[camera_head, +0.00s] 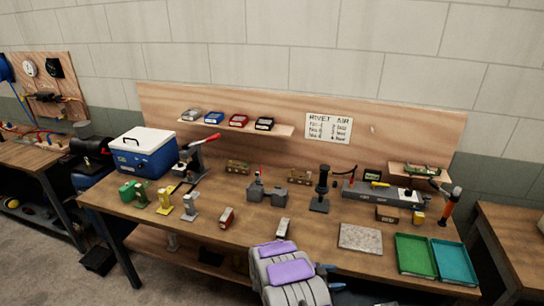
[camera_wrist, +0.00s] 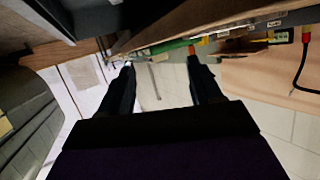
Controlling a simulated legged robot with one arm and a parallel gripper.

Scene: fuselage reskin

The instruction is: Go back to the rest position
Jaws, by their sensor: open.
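My gripper (camera_wrist: 161,66) shows in the wrist view as two dark fingers set well apart. No object shows clearly held between them. Behind the fingers are a wooden edge, a green strip and pale wall, seen at a steep tilt. In the head view my grey arm with purple pads sits at the bottom middle, in front of the workbench (camera_head: 130,206). The fingertips cannot be made out clearly there.
On the bench stand a blue cooler (camera_head: 145,157), a black upright tool (camera_head: 322,188), a stone slab (camera_head: 360,238), a green tray (camera_head: 415,256) and a teal tray (camera_head: 454,260). Several small parts lie between. A second bench (camera_head: 515,235) stands at the right. Bare floor shows at lower left.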

